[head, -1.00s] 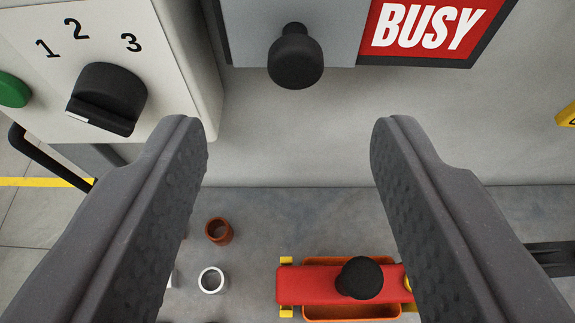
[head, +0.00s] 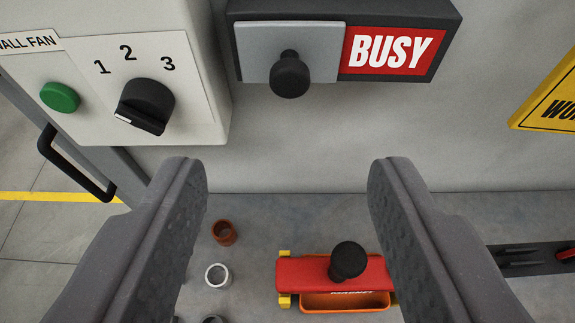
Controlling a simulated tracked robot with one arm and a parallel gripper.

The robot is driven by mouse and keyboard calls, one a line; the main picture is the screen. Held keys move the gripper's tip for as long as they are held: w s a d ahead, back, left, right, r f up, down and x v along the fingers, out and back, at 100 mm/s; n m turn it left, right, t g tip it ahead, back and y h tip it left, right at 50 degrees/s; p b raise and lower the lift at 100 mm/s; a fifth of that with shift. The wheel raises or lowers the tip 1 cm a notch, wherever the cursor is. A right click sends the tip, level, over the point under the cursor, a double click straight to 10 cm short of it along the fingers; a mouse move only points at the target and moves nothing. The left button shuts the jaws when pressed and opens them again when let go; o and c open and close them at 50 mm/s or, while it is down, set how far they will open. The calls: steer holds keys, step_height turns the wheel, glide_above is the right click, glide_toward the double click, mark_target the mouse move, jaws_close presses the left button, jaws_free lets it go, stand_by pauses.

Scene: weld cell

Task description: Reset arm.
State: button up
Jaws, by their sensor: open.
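My gripper (head: 287,215) is open and empty, its two grey fingers wide apart in the lower half of the view. Nothing is between the fingertips but the grey wall and bench seen beyond them. The fingers touch nothing that I can see. The rest of my arm is out of view.
A sliding sign reading BUSY (head: 390,50) with a black knob (head: 290,76) is on the wall. A control box (head: 190,90) with dial (head: 145,105) and green button (head: 60,97) is at left. Below are a red-lidded orange box (head: 300,275), a brown ring (head: 224,232) and a white ring (head: 217,275).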

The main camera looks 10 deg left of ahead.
steer(key=s+d+r+t+b, duration=0.1)
steer(key=s+d+r+b, duration=0.3)
steer(key=d+r, duration=0.4)
steer(key=s+d+r+m+t+h+b, duration=0.1)
steer(key=s+d+r+b, duration=0.2)
steer(key=s+d+r, duration=0.4)
step_height(320, 180, up, 4)
steer(key=shift+d+f+h+b, duration=0.1)
steer(key=shift+d+h+b, duration=0.25)
steer(key=shift+d, duration=0.7)
